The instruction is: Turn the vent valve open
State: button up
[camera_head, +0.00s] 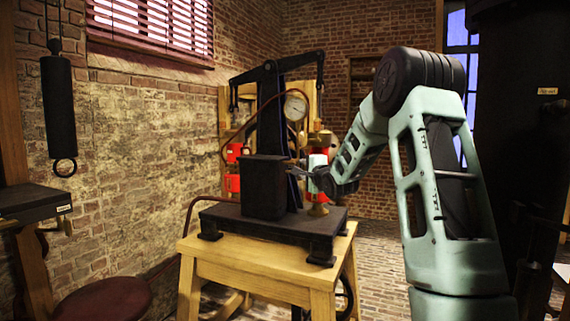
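A black apparatus with a heavy base plate (270,228) stands on a wooden table. A dark box-shaped block (263,188) rises from its left part, with a tall dark post (270,110) behind it. A round pressure gauge (295,106) sits beside the post with a brown tube attached. I cannot pick out the vent valve with certainty. My gripper (297,169) reaches in from the right, beside the block's right edge and in front of a brass fitting (318,208). Its fingertips are small and dark here, so contact and opening cannot be told.
The wooden table (262,282) carries the apparatus. A shelf with red items (233,184) stands behind. A round dark red stool seat (104,300) is at the lower left.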

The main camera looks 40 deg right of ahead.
aim_at(289, 161)
jog(key=p+x, duration=0.2)
jog(key=x, duration=1.1)
jog(key=shift+w+p, duration=0.1)
jog(key=shift+p, duration=0.2)
grip_shut()
